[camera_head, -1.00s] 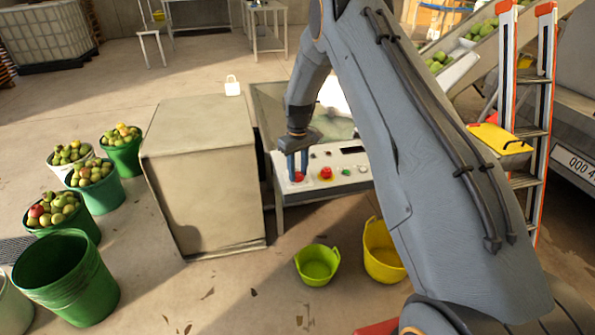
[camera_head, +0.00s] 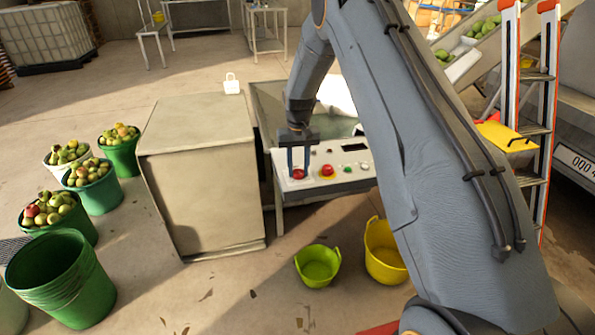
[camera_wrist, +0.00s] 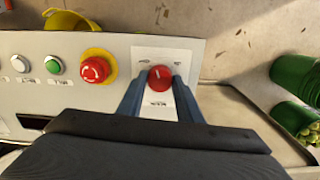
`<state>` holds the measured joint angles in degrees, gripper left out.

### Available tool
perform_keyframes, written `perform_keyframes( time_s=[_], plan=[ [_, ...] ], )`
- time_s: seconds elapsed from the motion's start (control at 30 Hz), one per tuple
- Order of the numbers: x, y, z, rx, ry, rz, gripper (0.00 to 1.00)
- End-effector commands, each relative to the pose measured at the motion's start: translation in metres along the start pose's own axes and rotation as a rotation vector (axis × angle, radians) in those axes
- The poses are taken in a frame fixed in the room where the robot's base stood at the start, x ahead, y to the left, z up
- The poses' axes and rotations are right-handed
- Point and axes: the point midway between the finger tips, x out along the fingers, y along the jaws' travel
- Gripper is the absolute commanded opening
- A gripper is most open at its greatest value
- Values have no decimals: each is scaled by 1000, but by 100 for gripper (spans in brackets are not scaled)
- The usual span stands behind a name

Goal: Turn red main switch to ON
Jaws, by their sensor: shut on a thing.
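The red main switch (camera_wrist: 160,78) is a round red knob on a white label plate at the end of the control panel (camera_wrist: 30,100). In the head view the red main switch (camera_head: 298,174) sits at the panel's left end. My gripper (camera_head: 298,170) points down at it. In the wrist view my gripper (camera_wrist: 159,90) has one blue finger on each side of the knob and is shut on it. A pale mark shows on the knob's top. The small label lettering is too blurred to read.
A red emergency stop on a yellow ring (camera_wrist: 95,68) is beside the switch, then a green button (camera_wrist: 54,64) and a white button (camera_wrist: 20,63). A beige cabinet (camera_head: 200,180) stands left of the panel. Green and yellow buckets (camera_head: 318,265) are on the floor below.

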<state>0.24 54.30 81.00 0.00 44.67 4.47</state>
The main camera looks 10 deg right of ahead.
Motion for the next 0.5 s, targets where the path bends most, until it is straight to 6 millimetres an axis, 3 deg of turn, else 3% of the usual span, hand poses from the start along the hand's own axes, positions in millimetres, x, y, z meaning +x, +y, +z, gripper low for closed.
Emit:
perform_keyframes(
  time_s=[0.5],
  plan=[
    [1,0,0,488,-1,0,10]
  ],
)
